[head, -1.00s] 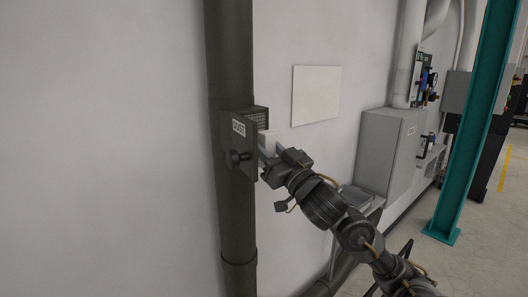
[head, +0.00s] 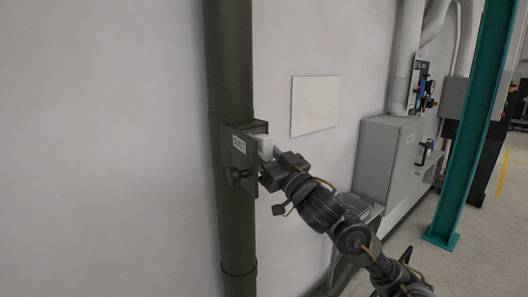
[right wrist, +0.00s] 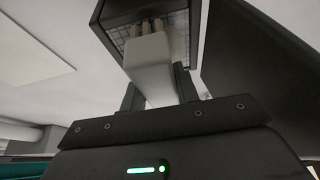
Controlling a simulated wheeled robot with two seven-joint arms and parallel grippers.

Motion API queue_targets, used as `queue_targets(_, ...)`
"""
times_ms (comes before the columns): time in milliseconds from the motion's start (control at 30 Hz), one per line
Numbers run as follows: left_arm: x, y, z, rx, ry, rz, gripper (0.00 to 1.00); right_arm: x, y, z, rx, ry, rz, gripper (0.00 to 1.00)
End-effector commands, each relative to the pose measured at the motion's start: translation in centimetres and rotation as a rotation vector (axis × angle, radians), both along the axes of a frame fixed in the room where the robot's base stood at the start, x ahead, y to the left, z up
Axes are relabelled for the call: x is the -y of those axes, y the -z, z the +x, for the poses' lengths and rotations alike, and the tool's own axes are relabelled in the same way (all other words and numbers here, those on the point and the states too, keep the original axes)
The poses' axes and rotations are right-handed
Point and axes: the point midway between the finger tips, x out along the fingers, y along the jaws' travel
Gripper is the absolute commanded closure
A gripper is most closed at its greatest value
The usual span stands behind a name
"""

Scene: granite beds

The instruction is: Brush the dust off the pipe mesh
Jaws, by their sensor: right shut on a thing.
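The dark vertical pipe (head: 230,70) carries a box whose mesh (head: 259,130) faces right. The mesh also shows behind the bristles in the right wrist view (right wrist: 178,24). A flap labelled DUST (head: 239,145) with a round black knob stands open at the box's front. My right gripper (head: 271,165) is shut on a pale brush (head: 265,147). In the right wrist view the brush (right wrist: 152,65) points its tan bristles into the box at the mesh. Whether they touch it is unclear. The brush covers part of the mesh. My left gripper is out of view.
A blank pale panel (head: 315,105) is on the wall right of the pipe. A grey cabinet (head: 385,160) and a teal post (head: 475,130) stand further right. The wall left of the pipe is bare.

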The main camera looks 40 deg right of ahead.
Motion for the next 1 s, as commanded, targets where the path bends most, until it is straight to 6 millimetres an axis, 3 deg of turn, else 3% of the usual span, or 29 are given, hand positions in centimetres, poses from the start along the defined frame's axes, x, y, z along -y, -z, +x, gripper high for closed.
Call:
queue_targets(467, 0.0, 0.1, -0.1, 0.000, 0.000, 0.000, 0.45, 0.1, 0.0, 0.9, 0.000, 0.001, 0.001, 0.88)
queue_targets(800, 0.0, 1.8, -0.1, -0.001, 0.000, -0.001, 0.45, 0.0, 2.4, 0.7, 0.000, 0.001, 0.001, 0.88)
queue_targets(1000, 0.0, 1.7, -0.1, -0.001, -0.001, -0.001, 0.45, 0.0, 2.3, 0.7, 0.001, 0.001, 0.001, 0.88)
